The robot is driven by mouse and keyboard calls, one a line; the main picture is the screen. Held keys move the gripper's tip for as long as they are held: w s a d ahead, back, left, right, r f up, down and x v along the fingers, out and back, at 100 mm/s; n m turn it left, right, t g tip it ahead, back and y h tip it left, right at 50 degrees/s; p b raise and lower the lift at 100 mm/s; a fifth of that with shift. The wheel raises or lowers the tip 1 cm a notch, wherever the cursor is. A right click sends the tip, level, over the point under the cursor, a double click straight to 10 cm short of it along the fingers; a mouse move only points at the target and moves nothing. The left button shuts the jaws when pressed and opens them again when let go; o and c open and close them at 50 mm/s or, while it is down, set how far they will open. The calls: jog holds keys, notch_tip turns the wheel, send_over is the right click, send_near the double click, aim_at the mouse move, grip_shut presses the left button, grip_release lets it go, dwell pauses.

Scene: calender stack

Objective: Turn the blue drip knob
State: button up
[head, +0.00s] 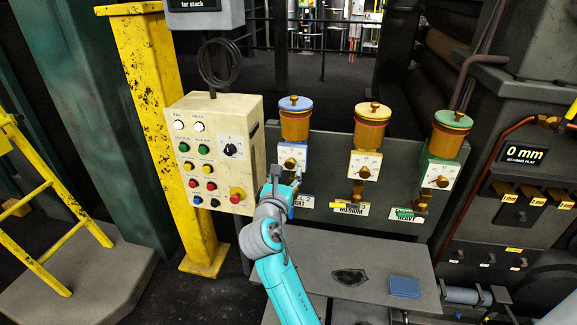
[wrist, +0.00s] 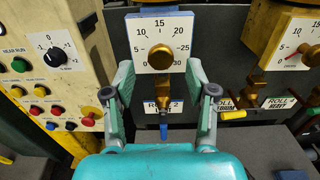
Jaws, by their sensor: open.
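The blue-lidded oiler (head: 295,104) is the leftmost of three on a dark panel. Below its cup is a white dial plate (head: 288,153) marked up to 30, with a round brass knob (wrist: 160,57) at its centre. Its pointer setting cannot be made out. A small blue lever (wrist: 163,131) hangs below the dial. My gripper (wrist: 160,82) is open and empty, its fingers on either side of the lower dial plate, with the knob between and slightly above the fingertips. Contact cannot be told. In the head view my gripper (head: 276,178) partly hides the blue lever and its label.
A cream control box (head: 222,130) with several buttons and a selector stands close on the left, by a yellow post (head: 152,100). Yellow-lever (head: 346,206) and green-lever (head: 405,213) oilers stand to the right. A grey ledge (head: 345,262) with a blue block (head: 404,287) lies below.

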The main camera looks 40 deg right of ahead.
aim_at(289, 165)
jog(key=shift+x, duration=2.05)
grip_shut()
